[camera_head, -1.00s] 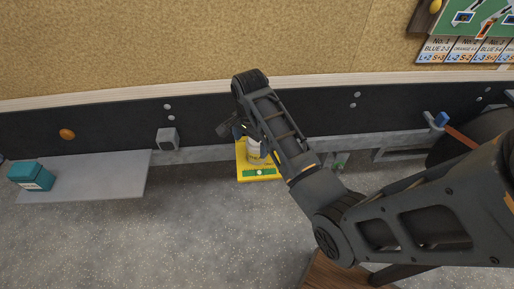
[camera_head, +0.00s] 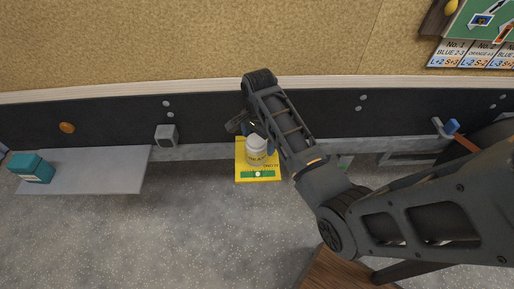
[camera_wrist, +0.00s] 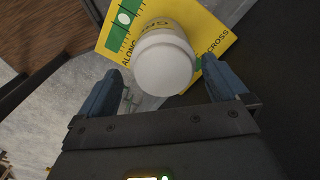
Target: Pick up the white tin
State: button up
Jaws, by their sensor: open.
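The white tin (camera_head: 257,152) stands on a yellow card (camera_head: 258,178) with a green strip, against the dark wall. In the wrist view the white tin (camera_wrist: 164,64) shows its pale round lid, with lettering on its side. My gripper (camera_wrist: 165,82) is open, with one blue finger to the left of the tin and one to the right. The tin is just beyond and partly between the fingertips; I see no contact. In the head view my gripper (camera_head: 254,138) is partly hidden by my arm, beside and above the tin.
A grey shelf (camera_head: 95,170) with a teal box (camera_head: 32,168) is at the left. A small grey block (camera_head: 166,135) is on the dark wall. A wooden surface (camera_head: 335,272) is at the lower right. A blue-tipped item (camera_head: 452,126) is at the right.

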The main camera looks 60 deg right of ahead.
jog(key=f, duration=0.5)
jog(key=shift+w+a, duration=0.25)
jog(key=shift+c, duration=0.2)
jog(key=shift+r, duration=0.1)
jog(key=c, duration=1.3)
